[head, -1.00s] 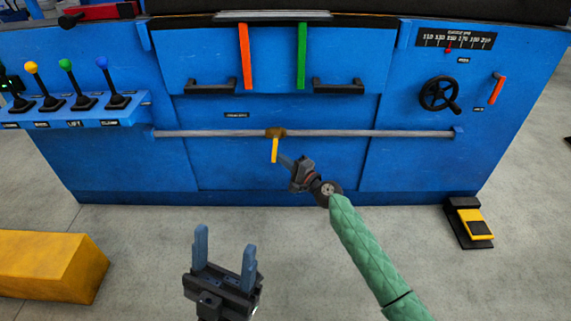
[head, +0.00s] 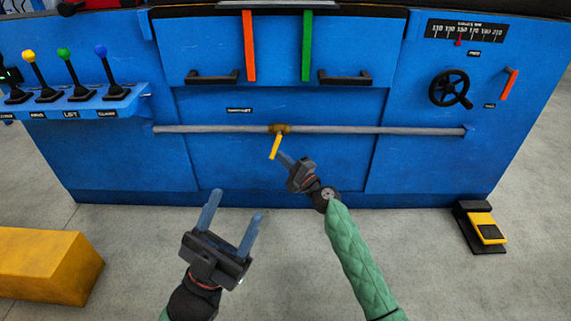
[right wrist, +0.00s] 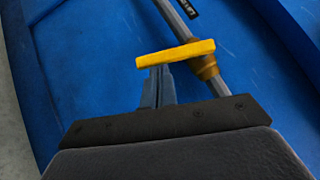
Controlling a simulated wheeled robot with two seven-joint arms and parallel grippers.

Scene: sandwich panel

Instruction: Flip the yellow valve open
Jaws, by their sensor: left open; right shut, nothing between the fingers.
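The yellow valve handle (head: 274,146) hangs down from a brass valve body (head: 280,129) on the grey horizontal pipe (head: 370,130). It tilts a little, its lower end to the left. My right gripper (head: 284,158) is shut and empty, its fingertips just right of the handle's lower part. In the right wrist view the handle (right wrist: 176,54) lies across the tips of the shut fingers (right wrist: 157,84), with the brass body (right wrist: 206,66) to the right; I cannot tell whether they touch. My left gripper (head: 236,207) is open and empty over the floor, lower left.
The blue machine front has levers (head: 75,78) at left, black handles (head: 212,77), a handwheel (head: 450,90) and an orange lever (head: 511,81) at right. A yellow block (head: 45,265) and a yellow pedal (head: 487,228) stand on the floor.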

